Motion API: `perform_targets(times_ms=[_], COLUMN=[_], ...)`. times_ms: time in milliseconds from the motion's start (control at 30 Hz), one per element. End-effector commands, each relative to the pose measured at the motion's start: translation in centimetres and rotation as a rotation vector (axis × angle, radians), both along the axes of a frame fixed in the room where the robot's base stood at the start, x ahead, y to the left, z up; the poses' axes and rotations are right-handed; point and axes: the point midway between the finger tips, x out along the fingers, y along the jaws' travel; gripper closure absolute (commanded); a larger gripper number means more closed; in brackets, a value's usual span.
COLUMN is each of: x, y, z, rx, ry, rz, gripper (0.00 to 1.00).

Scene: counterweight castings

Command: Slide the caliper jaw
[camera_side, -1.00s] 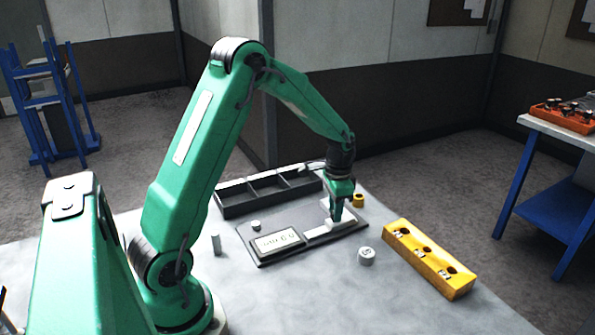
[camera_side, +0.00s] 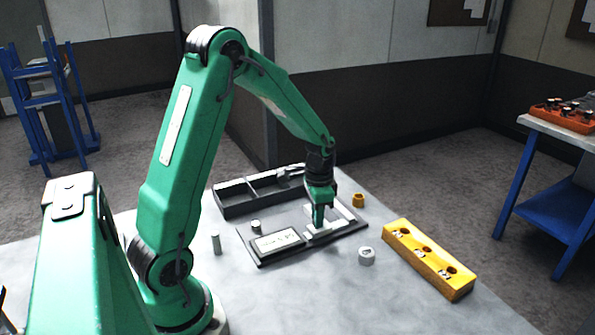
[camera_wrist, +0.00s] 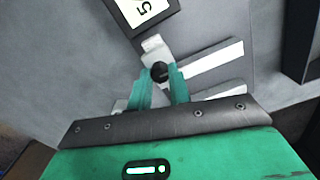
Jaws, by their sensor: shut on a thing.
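The caliper is mounted on a dark board (camera_side: 262,261), with a pale display (camera_side: 278,243) at its left and pale bars toward the right. My gripper (camera_side: 319,228) is over the caliper, just right of the display. In the wrist view its green fingers (camera_wrist: 161,88) are shut on a black knob (camera_wrist: 160,71) on the pale sliding jaw (camera_wrist: 152,46). My fingers hide part of the jaw in the side view.
A black divided tray (camera_side: 235,208) stands behind the board. A small metal cylinder (camera_side: 256,226) is at the board's left, another (camera_side: 216,244) stands left of it.

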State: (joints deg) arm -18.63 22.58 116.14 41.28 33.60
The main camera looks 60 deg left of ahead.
Motion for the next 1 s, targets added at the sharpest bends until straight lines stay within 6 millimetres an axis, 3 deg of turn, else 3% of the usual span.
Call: perform_targets(times_ms=[267,300,400,767,1000], x=[0.0,0.0,0.0,0.0,0.1], y=[0.0,0.0,0.0,0.0,0.0], z=[0.1,0.1,0.1,0.3,2.1], rx=[0.000,0.000,0.000,0.000,0.001], ry=[-0.001,-0.001,-0.001,-0.001,-0.003], rz=[0.001,0.001,0.001,0.000,0.000], gripper=[1.00,0.73,0.59,0.59,0.59])
